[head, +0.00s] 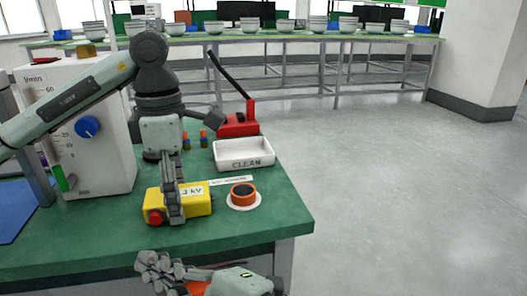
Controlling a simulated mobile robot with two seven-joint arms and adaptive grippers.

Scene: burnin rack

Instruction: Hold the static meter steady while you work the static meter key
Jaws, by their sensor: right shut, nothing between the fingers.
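The static meter (197,200) is a yellow box marked "3 kV", lying on the green bench. A round red key (154,217) sits at its left end. My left gripper (173,218) points down over the meter, with one finger across its near face. The far finger is hidden, so I cannot tell whether it grips. My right gripper (146,265) is shut and empty, below the meter in the picture, in front of the bench edge and apart from the key.
A white "CLEAN" tray (243,165) and a red device (238,125) stand behind the meter. An orange-brown ring (242,192) on a white disc lies to its right. A white flow-meter cabinet (95,150) and blue mat (14,210) are at left. The floor at right is clear.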

